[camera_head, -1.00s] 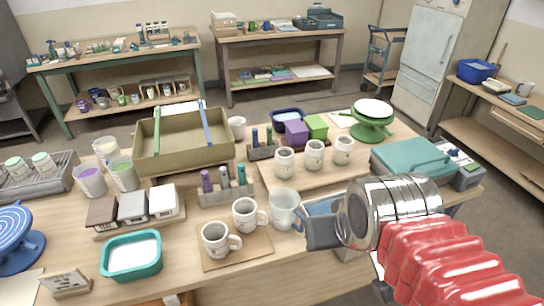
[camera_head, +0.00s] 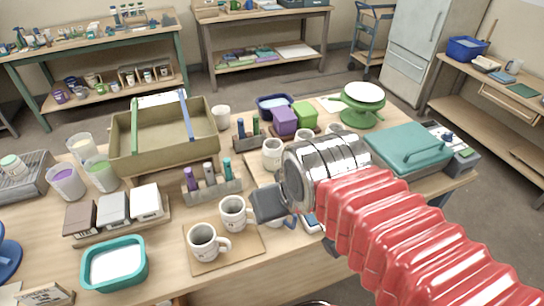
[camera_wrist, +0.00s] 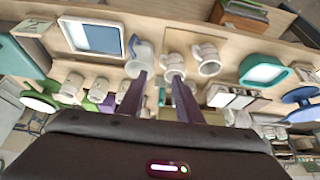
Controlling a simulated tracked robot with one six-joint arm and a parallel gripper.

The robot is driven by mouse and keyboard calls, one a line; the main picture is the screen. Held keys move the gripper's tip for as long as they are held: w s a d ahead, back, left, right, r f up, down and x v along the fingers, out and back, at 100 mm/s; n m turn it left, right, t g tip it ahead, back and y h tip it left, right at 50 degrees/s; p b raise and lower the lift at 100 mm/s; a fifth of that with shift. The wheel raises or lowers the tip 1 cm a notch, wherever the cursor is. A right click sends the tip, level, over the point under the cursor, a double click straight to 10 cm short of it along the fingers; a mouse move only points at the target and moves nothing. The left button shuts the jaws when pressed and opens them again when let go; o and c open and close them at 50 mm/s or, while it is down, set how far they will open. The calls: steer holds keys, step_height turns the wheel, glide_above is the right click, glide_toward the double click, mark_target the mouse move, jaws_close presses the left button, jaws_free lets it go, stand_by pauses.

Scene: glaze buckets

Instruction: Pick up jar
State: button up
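Three pale jars with printed labels stand on a board at the right middle. The left jar (camera_head: 272,154) shows well in the head view; the other two are partly behind my arm. In the wrist view the jars (camera_wrist: 72,84) are at the left. My gripper (camera_head: 270,201) hangs over the table in front of them. In the wrist view my gripper's two dark fingers (camera_wrist: 160,78) are apart with nothing held between them. A clear jug (camera_wrist: 140,60) shows by the left fingertip; in the head view it is mostly hidden behind my gripper.
Two mugs (camera_head: 204,243) stand on a wooden board left of my gripper. A marker rack (camera_head: 208,187), teal tub (camera_head: 115,264), olive crate (camera_head: 165,160), purple box (camera_head: 285,121), green turntable (camera_head: 360,100) and teal case (camera_head: 408,150) crowd the table.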

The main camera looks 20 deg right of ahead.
steer(key=o, duration=0.5)
steer(key=shift+w+d+r, duration=0.15)
steer(key=shift+w+r, duration=0.2)
steer(key=shift+w, duration=0.15)
steer(key=shift+c, duration=0.2)
steer(key=o, duration=0.7)
steer(key=w+r+m+g, duration=0.1)
steer(key=w+r, duration=0.2)
steer(key=w, duration=0.4)
steer(key=shift+d, duration=0.45)
steer(key=m+g, duration=0.4)
steer(key=g, duration=0.1)
glide_above(273, 144)
steer(key=s, duration=0.2)
step_height(273, 144, down, 9)
steer(key=shift+s+a+f, duration=0.15)
steer(key=shift+a, duration=0.25)
steer(key=shift+f, duration=0.1)
step_height(273, 144, down, 8)
steer(key=shift+f, duration=0.2)
